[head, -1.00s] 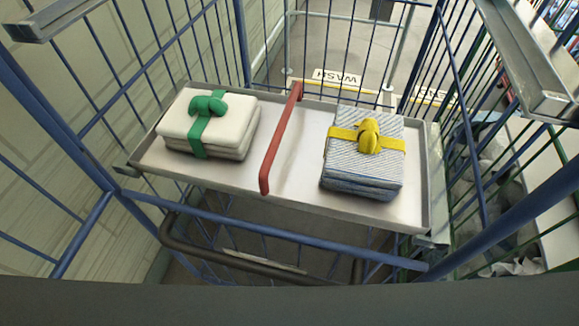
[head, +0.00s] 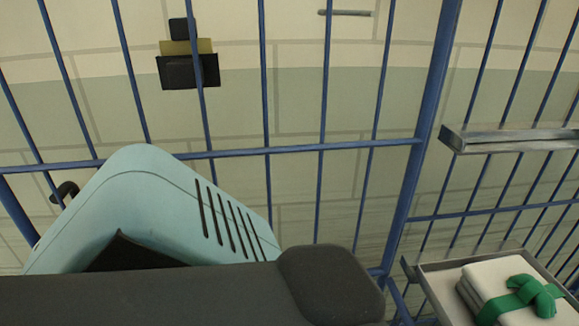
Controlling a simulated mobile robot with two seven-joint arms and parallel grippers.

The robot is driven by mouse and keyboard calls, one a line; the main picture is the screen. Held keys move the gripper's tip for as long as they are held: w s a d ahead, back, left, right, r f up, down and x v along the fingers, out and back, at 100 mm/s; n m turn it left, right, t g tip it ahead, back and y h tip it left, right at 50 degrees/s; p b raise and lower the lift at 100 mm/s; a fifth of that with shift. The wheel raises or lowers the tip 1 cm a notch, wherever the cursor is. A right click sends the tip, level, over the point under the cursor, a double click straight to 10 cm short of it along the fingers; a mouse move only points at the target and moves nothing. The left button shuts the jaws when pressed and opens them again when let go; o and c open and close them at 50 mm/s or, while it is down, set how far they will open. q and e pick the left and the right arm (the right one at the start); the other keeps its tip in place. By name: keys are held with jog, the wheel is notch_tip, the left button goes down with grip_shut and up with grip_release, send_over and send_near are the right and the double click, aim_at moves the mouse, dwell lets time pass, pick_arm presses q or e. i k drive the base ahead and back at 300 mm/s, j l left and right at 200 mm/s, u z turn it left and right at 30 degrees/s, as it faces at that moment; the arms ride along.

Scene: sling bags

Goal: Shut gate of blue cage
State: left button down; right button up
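The blue cage is partly in the head view, with its tall post (head: 427,120) right of centre. A panel of thin blue bars, which looks like the gate (head: 245,152), stretches left from that post across the view. It stands out to the side of the cage's shelf, so it appears open. A teal slotted body and a dark grey part, seemingly mine, cover its lower left. A small black hooked piece (head: 65,192) shows beside the panel's left end; I cannot tell what it is. Neither of my grippers can be made out.
The cage's metal shelf (head: 432,296) is at the lower right, bearing white folded cloth (head: 492,275) with a green bow (head: 535,292). A metal bracket (head: 510,140) is above it. A tiled wall (head: 295,100) with a black box (head: 187,72) stands behind the bars.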

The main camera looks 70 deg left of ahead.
aim_at(176, 72)
jog(key=k+j, duration=0.2)
jog(key=k, duration=0.3)
jog(key=k+j+u, duration=0.1)
jog(key=k, duration=0.45)
jog(key=u, duration=1.85)
